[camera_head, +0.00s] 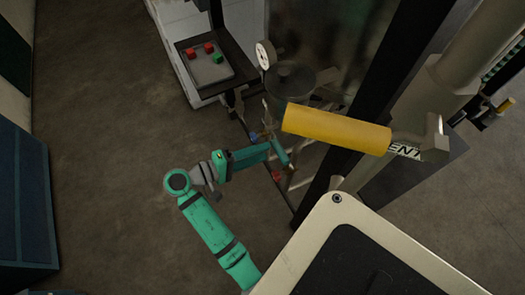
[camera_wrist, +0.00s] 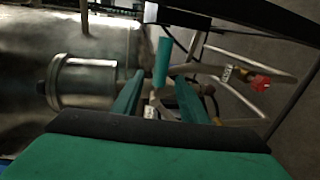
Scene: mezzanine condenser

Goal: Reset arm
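My gripper (camera_wrist: 160,80) shows in the wrist view with its two teal fingers apart. Nothing is held between them. A teal cylindrical handle (camera_wrist: 161,62) stands just beyond the fingertips, in line with the gap; I cannot tell whether it touches a finger. In the head view my teal arm reaches from the bottom up and right, and its end (camera_head: 272,152) is in among the pipework. The fingertips are hard to make out there.
A yellow cylinder (camera_head: 335,129) on a pipe sits right of my arm's end. A gauge (camera_head: 265,55), a box with red and green buttons (camera_head: 207,64) and a metal tank (camera_wrist: 85,85) are nearby. A red knob (camera_wrist: 260,83) is to the right. Open floor (camera_head: 110,130) lies left.

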